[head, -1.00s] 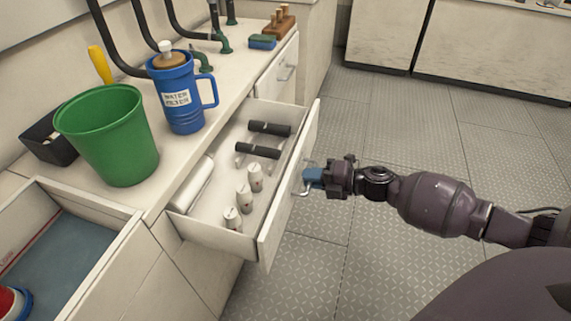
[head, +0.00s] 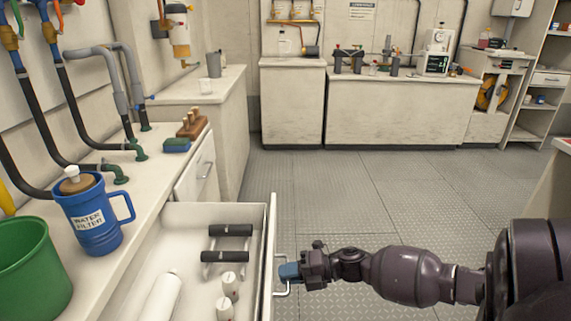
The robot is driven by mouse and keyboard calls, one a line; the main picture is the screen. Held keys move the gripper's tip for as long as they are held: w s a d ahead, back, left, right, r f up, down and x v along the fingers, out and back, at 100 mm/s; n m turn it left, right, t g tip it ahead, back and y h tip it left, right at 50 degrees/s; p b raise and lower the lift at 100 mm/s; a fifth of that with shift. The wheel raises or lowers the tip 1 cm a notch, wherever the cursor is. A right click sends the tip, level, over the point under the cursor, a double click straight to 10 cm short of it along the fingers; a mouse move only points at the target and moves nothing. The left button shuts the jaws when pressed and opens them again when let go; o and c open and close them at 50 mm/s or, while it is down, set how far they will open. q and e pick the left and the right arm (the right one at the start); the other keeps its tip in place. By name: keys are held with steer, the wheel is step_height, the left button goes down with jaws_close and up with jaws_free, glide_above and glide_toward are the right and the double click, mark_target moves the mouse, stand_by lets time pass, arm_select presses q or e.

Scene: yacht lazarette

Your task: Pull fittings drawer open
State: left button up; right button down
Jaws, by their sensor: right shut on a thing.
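The fittings drawer (head: 255,240) stands open below the left counter. Inside it are two black-gripped fittings (head: 226,243), small white capped cylinders (head: 230,285) and a white roll (head: 159,298). My right gripper (head: 284,273) is shut on the drawer's metal handle (head: 281,292) at the front panel, its blue fingertips partly covering the handle. The near part of the drawer is cut off by the bottom edge of the view. My left gripper is not in view.
A blue water filter jug (head: 92,215) and a green bucket (head: 32,270) stand on the left counter (head: 120,255). A shut drawer (head: 196,169) lies beyond the open one. The floor (head: 345,200) right of the drawer is clear up to the far cabinets (head: 395,110).

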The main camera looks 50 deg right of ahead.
steer(key=c, duration=1.2)
jaws_free()
steer(key=shift+s+d, duration=0.15)
steer(key=shift+d, duration=0.05)
arm_select(q)
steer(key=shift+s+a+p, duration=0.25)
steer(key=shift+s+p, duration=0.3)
steer(key=shift+p, duration=0.3)
arm_select(e)
steer(key=v, duration=1)
steer(key=shift+s+r, duration=0.1)
steer(key=shift+s, duration=0.05)
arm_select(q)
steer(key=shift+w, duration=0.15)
